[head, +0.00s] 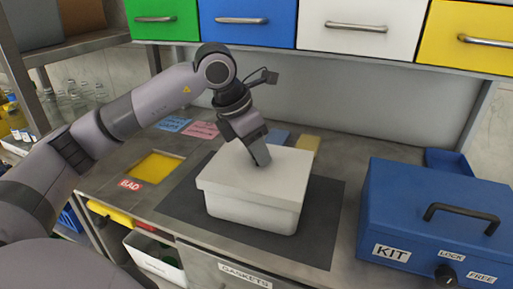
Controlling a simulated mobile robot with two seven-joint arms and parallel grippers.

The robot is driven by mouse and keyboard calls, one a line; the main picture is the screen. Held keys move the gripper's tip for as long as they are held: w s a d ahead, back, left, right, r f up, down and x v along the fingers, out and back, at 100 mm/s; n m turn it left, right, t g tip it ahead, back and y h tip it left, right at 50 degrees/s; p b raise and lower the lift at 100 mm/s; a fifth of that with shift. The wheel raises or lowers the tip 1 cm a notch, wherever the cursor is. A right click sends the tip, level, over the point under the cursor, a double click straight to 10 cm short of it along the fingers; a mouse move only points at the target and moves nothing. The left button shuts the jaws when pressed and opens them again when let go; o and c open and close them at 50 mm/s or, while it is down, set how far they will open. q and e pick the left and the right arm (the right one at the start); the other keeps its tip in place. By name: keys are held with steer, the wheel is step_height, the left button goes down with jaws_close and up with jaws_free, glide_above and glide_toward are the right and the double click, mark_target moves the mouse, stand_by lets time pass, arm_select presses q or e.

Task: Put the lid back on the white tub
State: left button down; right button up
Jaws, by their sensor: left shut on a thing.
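The white tub (250,212) stands on a dark mat on the workbench. The flat white lid (285,168) lies over its top and covers the opening. Its edge overhangs the tub's walls at the front and left; I cannot tell whether it is fully seated. My left gripper (261,160) reaches down from above to the middle of the lid's top and is shut on the lid. The part between its fingertips is hidden by the fingers. My right gripper is not in view.
A blue kit box (415,222) with a black handle stands to the right of the dark mat (325,215). A yellow recess (157,166) and a red BAD label (131,184) are at left. Coloured drawers (360,30) hang above the back of the bench.

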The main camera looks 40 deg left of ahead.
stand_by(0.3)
arm_select(q)
steer(key=shift+c, duration=1.1)
jaws_free()
steer(key=shift+f, duration=0.1)
steer(key=shift+r+p, duration=2.7)
steer(key=shift+r, duration=0.85)
jaws_close()
